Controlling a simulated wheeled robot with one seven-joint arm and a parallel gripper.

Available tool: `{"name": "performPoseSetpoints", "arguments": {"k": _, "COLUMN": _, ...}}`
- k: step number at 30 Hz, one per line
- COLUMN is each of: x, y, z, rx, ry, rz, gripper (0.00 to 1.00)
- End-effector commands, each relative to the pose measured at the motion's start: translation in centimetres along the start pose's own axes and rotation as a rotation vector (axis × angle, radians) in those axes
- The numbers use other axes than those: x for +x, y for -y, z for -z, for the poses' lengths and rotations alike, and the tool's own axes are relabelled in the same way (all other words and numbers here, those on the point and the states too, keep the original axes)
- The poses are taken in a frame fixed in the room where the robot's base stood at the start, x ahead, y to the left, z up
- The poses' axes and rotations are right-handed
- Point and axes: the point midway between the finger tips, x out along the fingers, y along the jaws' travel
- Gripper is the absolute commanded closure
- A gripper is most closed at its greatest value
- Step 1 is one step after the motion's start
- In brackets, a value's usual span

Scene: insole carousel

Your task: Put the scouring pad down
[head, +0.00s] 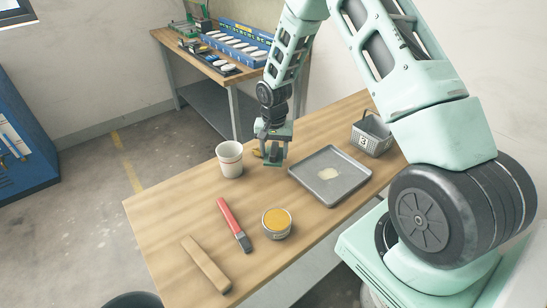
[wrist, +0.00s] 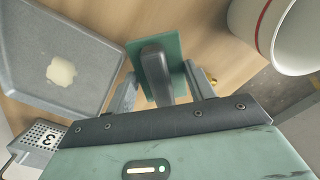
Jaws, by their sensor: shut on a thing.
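My gripper (head: 271,157) is over the far part of the wooden table, between the white cup and the grey tray. It is shut on the scouring pad, a green flat piece (head: 272,164) with a dark grey block on it. In the wrist view the pad (wrist: 173,48) shows between the fingers of my gripper (wrist: 163,88), its green face partly hidden by the grey block. The pad appears close above the tabletop; I cannot tell whether it touches.
A grey tray (head: 322,192) with a cream patch is right of the gripper; a white cup (head: 229,160) is left. A grey basket (head: 372,136) marked 3 stands behind the tray. A yellow-topped tin (head: 276,222), red-handled tool (head: 229,216) and wooden bar (head: 206,264) lie nearer.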

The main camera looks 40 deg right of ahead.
Motion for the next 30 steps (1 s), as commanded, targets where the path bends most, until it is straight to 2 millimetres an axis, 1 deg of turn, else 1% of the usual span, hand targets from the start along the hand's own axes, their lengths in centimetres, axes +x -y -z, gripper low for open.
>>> {"name": "performPoseSetpoints", "arguments": {"k": 6, "x": 2.9, "y": -0.1, "z": -0.1, "rx": 0.000, "ry": 0.003, "rz": -0.002, "gripper": 0.73}}
{"name": "performPoseSetpoints", "arguments": {"k": 9, "x": 3.7, "y": 0.0, "z": 0.0, "rx": 0.000, "ry": 0.001, "rz": 0.000, "gripper": 0.73}}
{"name": "performPoseSetpoints", "arguments": {"k": 17, "x": 4.0, "y": 0.0, "z": 0.0, "rx": 0.000, "ry": 0.000, "rz": 0.000, "gripper": 0.73}}
{"name": "performPoseSetpoints", "arguments": {"k": 21, "x": 4.4, "y": 0.0, "z": 0.0, "rx": 0.000, "ry": 0.000, "rz": 0.000, "gripper": 0.73}}
{"name": "performPoseSetpoints", "arguments": {"k": 22, "x": 4.3, "y": 0.0, "z": 0.0, "rx": 0.000, "ry": 0.000, "rz": 0.000, "gripper": 0.41}}
{"name": "performPoseSetpoints", "arguments": {"k": 24, "x": 4.3, "y": 0.0, "z": 0.0, "rx": 0.000, "ry": 0.000, "rz": 0.000, "gripper": 0.24}}
{"name": "performPoseSetpoints", "arguments": {"k": 30, "x": 4.3, "y": 0.0, "z": 0.0, "rx": 0.000, "ry": 0.000, "rz": 0.000, "gripper": 0.24}}
